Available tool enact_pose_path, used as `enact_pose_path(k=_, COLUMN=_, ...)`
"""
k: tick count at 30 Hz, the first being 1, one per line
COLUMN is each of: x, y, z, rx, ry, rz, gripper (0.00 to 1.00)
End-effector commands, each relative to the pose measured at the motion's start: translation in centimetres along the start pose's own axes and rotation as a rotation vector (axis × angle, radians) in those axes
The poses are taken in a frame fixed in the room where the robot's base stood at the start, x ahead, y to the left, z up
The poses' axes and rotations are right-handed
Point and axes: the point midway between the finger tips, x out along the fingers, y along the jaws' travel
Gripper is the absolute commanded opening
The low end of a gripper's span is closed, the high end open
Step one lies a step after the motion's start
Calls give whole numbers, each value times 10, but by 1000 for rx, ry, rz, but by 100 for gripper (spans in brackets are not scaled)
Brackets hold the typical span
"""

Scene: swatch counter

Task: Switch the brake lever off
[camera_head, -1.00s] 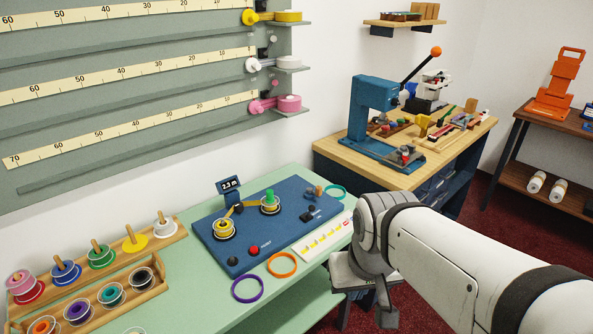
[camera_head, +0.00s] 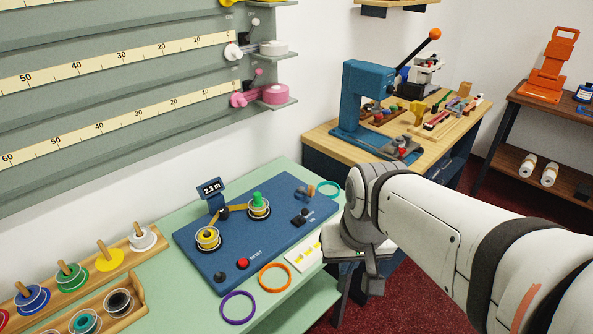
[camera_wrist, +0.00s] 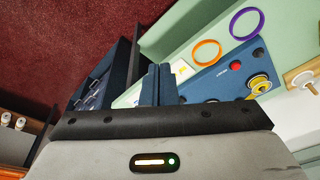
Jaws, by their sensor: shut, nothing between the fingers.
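The blue device panel (camera_head: 275,237) lies on the pale green counter. A small black lever or switch (camera_head: 299,217) sits near its right end, beside white lettering too small to read; I take it for the brake lever, but cannot tell its position. My gripper (camera_head: 372,284) hangs to the right of the panel, near the counter's right edge and apart from the lever. In the wrist view my gripper's two dark fingers (camera_wrist: 158,84) are together with nothing between them, and the panel (camera_wrist: 211,82) is beyond and to the right of them.
The panel carries a yellow spool (camera_head: 207,238), a green-topped spindle (camera_head: 258,203), a red reset button (camera_head: 242,263) and a small display (camera_head: 210,188). Purple (camera_head: 238,307) and orange (camera_head: 276,277) rings lie in front. A wooden bench with a blue press (camera_head: 361,95) stands behind.

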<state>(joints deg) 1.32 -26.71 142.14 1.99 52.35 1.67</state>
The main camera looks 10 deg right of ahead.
Motion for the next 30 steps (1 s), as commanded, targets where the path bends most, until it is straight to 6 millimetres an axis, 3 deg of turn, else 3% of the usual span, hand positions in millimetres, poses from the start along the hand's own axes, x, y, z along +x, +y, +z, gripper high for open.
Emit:
enact_pose_path(k=5, x=40, y=5, z=-29, rx=427, ry=-117, rz=-127, gripper=0)
enact_pose_path(k=10, x=83, y=20, z=-87, rx=1008, ry=-288, rz=-332, gripper=0)
enact_pose_path(k=15, x=117, y=57, z=-147, rx=1490, ry=-457, rz=-547, gripper=0)
enact_pose_path(k=18, x=129, y=81, z=-172, rx=1679, ry=-537, rz=-653, gripper=0)
enact_pose_path(k=24, x=137, y=110, z=-198, rx=1856, ry=-625, rz=-771, gripper=0)
enact_pose_path(k=30, x=136, y=111, z=-201, rx=1872, ry=-635, rz=-785, gripper=0)
